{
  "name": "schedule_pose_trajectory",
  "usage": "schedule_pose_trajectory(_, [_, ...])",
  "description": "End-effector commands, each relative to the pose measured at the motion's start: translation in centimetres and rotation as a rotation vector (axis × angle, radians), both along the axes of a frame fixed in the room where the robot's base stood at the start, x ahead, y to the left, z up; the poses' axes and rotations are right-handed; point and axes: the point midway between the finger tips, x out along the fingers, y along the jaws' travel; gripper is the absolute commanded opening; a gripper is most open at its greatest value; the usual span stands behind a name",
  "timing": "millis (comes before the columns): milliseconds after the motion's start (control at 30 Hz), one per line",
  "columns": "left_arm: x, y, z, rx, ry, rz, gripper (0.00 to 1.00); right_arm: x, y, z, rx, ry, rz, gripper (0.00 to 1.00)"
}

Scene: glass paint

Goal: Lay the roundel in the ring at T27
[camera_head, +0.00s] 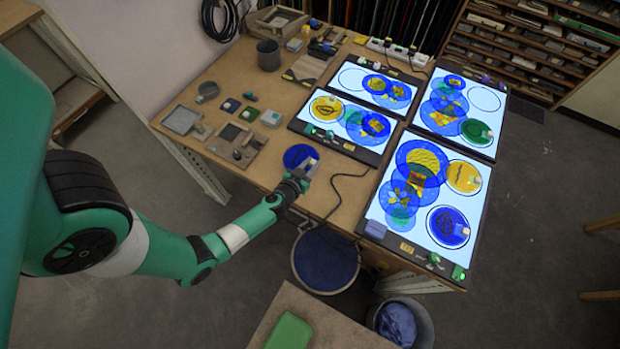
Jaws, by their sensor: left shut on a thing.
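My left gripper (304,168) is at the front edge of the bench, shut on a blue roundel (296,154). The roundel shows just beyond the fingertips; whether it touches the bench I cannot tell. Four lit panels lie to the right of it. An empty ring (485,98) is drawn on the far right panel, and another empty ring (350,79) on the far left panel. Other rings hold a yellow roundel (464,177), a dark blue roundel (448,227) and a green roundel (477,132). No T27 label is readable. My right gripper is out of view.
Blue and yellow glass discs overlap on the panels. A black cable (345,190) runs between gripper and panels. Small tools and blocks, a grey cup (268,54) and a grey tray (182,119) stand on the bench. A blue-topped stool (325,260) is below.

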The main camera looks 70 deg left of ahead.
Motion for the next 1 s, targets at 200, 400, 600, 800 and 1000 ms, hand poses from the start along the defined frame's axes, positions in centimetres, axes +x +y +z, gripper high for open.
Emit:
schedule_pose_trajectory(200, [-0.3, -0.5, -0.6, 0.001, -0.001, 0.0, 0.0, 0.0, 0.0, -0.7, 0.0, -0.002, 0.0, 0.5])
schedule_pose_trajectory(400, [-0.7, -1.1, -3.8, 0.001, -0.001, 0.0, 0.0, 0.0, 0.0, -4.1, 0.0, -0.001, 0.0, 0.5])
schedule_pose_trajectory(600, [-0.6, -1.0, -4.4, 0.001, -0.003, 0.0, 0.0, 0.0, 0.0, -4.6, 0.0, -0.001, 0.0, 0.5])
schedule_pose_trajectory(800, [-0.6, -1.0, -4.5, 0.001, -0.002, 0.0, 0.0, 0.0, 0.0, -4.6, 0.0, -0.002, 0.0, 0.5])
schedule_pose_trajectory(1000, [-0.7, -1.0, -4.7, 0.001, -0.001, 0.0, 0.48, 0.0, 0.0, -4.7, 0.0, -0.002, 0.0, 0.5])
